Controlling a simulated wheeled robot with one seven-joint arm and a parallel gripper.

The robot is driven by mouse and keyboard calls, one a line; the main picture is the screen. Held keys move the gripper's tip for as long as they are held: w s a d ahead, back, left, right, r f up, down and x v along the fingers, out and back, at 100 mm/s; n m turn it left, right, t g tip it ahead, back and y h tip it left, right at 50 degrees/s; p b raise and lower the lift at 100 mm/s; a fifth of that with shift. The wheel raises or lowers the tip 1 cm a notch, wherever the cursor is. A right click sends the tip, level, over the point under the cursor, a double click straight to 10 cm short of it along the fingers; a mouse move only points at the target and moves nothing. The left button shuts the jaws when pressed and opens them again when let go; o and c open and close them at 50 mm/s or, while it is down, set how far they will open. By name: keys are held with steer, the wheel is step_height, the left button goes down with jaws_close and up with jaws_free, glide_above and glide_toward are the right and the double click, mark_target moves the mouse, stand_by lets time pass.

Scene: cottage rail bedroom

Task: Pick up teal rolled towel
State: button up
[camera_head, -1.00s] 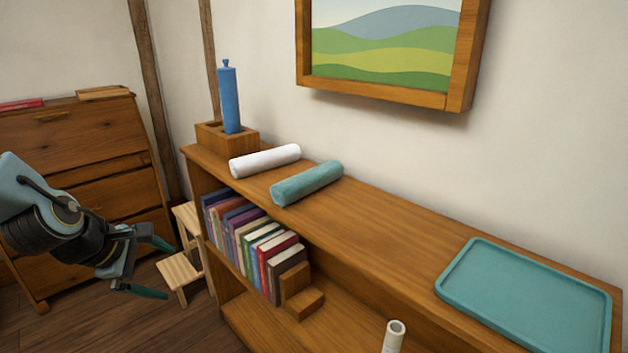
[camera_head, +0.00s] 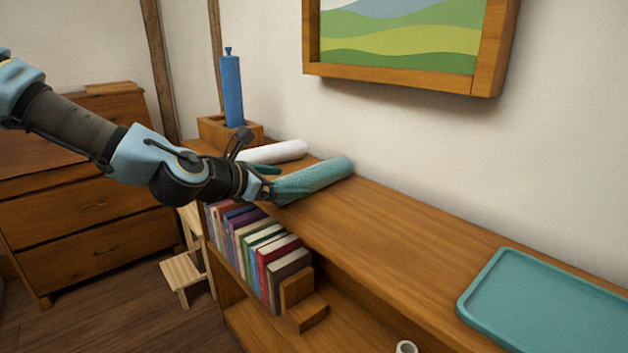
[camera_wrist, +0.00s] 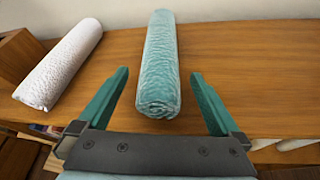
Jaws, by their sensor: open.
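The teal rolled towel (camera_head: 318,177) lies on top of the wooden shelf unit, to the right of the white rolled towel (camera_head: 276,152). My gripper (camera_head: 273,181) is at the near end of the teal towel, at the shelf's front edge. In the wrist view the gripper (camera_wrist: 162,95) is open, with one teal finger on each side of the towel's near end. The teal towel (camera_wrist: 160,62) points away between the fingers, with a visible gap on both sides. The white towel (camera_wrist: 62,62) is outside the left finger.
A teal tray (camera_head: 545,310) lies on the shelf top (camera_head: 420,255) at the right. A wooden box (camera_head: 218,132) with a blue bottle (camera_head: 231,90) stands at the far left end. Books (camera_head: 262,250) fill the shelf below. The wall is behind, with a framed picture (camera_head: 400,45).

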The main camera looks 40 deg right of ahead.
mark_target(298, 181)
steer(key=p+x, duration=0.1)
steer(key=x, duration=0.3)
steer(key=shift+d+r, duration=0.1)
steer(key=shift+d, duration=0.1)
steer(key=shift+w+d+f, duration=0.1)
steer(key=shift+d+f, duration=0.15)
steer(key=shift+d, duration=0.15)
steer(key=shift+c, duration=0.4)
steer(key=c, duration=1.3)
